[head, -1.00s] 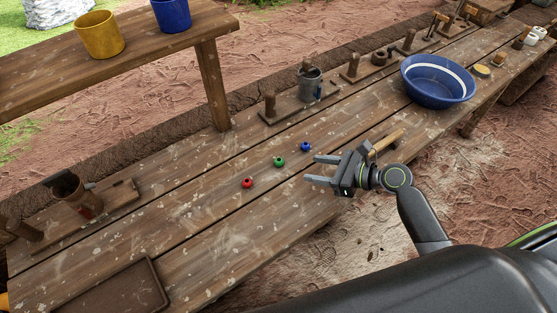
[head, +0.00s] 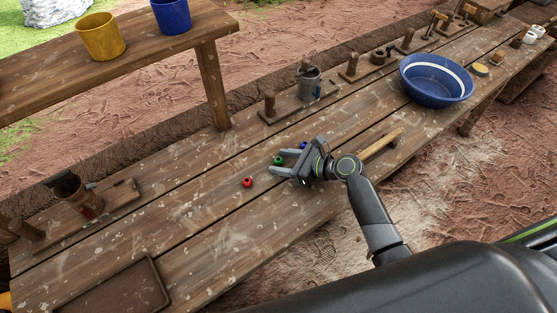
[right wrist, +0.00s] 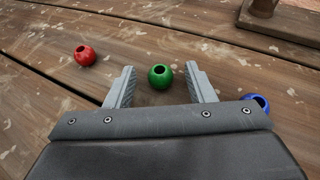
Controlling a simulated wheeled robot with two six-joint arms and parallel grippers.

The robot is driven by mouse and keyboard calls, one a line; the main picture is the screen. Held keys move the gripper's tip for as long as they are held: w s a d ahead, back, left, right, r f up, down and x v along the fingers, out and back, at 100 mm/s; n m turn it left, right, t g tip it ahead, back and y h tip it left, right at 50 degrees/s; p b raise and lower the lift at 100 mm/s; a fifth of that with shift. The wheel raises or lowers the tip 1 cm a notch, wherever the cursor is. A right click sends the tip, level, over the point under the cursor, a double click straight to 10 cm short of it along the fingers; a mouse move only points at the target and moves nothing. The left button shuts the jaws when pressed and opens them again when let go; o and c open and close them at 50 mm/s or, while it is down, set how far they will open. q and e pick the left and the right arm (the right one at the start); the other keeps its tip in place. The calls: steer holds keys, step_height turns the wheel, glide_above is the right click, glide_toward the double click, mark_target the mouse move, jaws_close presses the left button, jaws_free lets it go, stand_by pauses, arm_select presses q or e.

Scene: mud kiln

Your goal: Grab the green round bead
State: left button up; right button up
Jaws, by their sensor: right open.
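The green round bead (head: 278,160) lies on the wooden table, with a hole in its top. In the right wrist view the green bead (right wrist: 160,76) sits between the two open fingers, near their tips, with a gap on each side. My right gripper (head: 273,162) is open and low over the table, its fingers pointing left; it also shows in the right wrist view (right wrist: 160,82). A red bead (head: 247,182) lies left of the fingers, apart from them. A blue bead (head: 304,145) is partly hidden behind the gripper. My left gripper is not in view.
A wooden-handled tool (head: 380,144) lies behind my right wrist. A blue basin (head: 436,88), a metal mug (head: 309,85) and wooden peg stands (head: 350,72) stand farther back. A wooden tray (head: 118,290) lies at front left.

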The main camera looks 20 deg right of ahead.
steer(key=c, duration=1)
steer(key=shift+c, duration=0.2)
